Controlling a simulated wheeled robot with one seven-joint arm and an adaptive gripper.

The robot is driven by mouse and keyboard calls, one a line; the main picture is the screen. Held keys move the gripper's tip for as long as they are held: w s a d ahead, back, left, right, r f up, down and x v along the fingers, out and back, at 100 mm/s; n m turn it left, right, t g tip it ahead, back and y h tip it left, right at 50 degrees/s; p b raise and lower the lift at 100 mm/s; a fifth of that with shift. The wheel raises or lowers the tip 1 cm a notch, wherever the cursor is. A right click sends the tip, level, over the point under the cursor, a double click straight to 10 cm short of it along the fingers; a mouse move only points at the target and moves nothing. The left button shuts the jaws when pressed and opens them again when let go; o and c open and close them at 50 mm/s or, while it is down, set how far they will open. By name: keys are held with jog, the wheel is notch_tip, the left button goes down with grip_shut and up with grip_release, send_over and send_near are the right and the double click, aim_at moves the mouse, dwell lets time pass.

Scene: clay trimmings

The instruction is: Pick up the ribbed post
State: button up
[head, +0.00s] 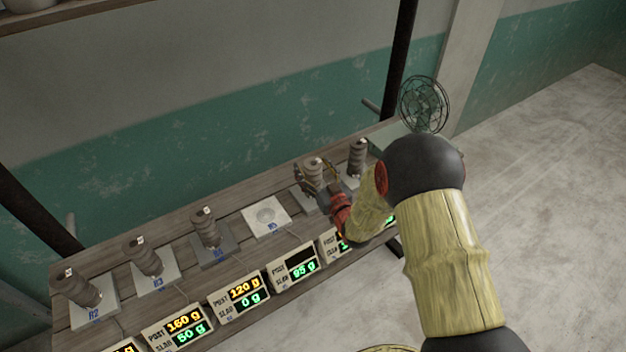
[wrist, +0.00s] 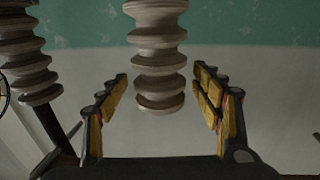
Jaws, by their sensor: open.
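A ribbed grey-brown post (head: 313,172) with a small white tag stands on a pale slab toward the right of the bench. My gripper (head: 315,180) is open, with one finger on each side of this post. In the wrist view the post (wrist: 158,60) shows between the two spread fingers of my gripper (wrist: 160,100), with gaps on both sides and no visible contact. A similar ribbed post (wrist: 28,65) is at the left of that view, outside the fingers. My arm hides part of the post's slab in the head view.
More ribbed posts stand on slabs: one close by at the right (head: 357,157), and others leftward (head: 207,228). A white slab (head: 266,216) is empty, with a round recess. Lit weight displays (head: 240,297) line the front of the wooden bench (head: 110,252). A wire-caged fan (head: 424,104) stands beyond my arm.

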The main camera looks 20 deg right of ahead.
grip_shut()
jog(key=shift+r, duration=0.15)
dwell(0.9)
